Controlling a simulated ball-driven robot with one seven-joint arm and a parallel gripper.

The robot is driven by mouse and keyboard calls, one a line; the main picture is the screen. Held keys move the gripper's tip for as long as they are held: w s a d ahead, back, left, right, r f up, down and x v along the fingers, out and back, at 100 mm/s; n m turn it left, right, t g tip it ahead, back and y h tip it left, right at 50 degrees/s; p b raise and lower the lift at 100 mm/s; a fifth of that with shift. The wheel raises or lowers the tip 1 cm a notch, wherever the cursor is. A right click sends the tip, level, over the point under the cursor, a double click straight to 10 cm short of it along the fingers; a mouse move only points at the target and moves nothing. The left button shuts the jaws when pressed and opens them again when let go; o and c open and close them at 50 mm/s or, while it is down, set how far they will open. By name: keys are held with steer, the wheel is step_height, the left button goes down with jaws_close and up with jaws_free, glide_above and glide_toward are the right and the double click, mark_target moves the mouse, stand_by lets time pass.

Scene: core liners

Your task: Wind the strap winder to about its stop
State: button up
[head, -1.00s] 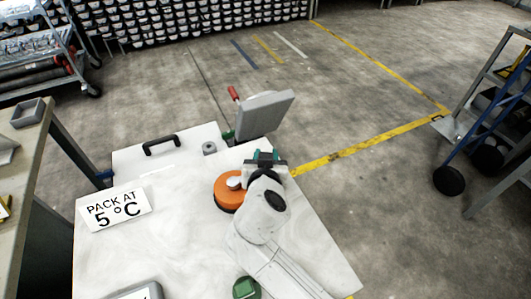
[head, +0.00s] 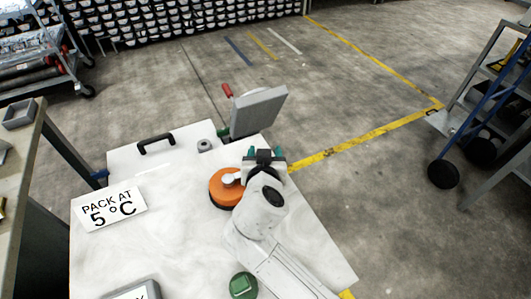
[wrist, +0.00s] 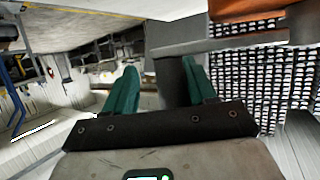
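An orange disc (head: 226,194) with a white knob (head: 230,179) on top, which looks like the strap winder, sits on the white tabletop (head: 170,235). My gripper (head: 265,152) is just right of and beyond the disc in the head view, with its teal fingers pointing away. My wrist and arm hide part of the disc's right side. In the wrist view, the gripper (wrist: 159,68) has its fingers apart and nothing shows held between them. An orange-brown surface (wrist: 240,8) shows at the top right there; I cannot tell if it is the disc.
A tilted grey panel (head: 258,112) and a red handle (head: 227,90) stand at the table's far edge. A sign (head: 110,207) reads "PACK AT 5 °C". A green knob-like object (head: 243,286) is near the front.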

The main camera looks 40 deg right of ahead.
steer(key=shift+r, duration=0.4)
steer(key=s+a+r+p, duration=0.1)
steer(key=s+r, duration=1.1)
steer(key=s, duration=0.2)
steer(key=shift+a, duration=0.3)
steer(key=shift+r, duration=0.1)
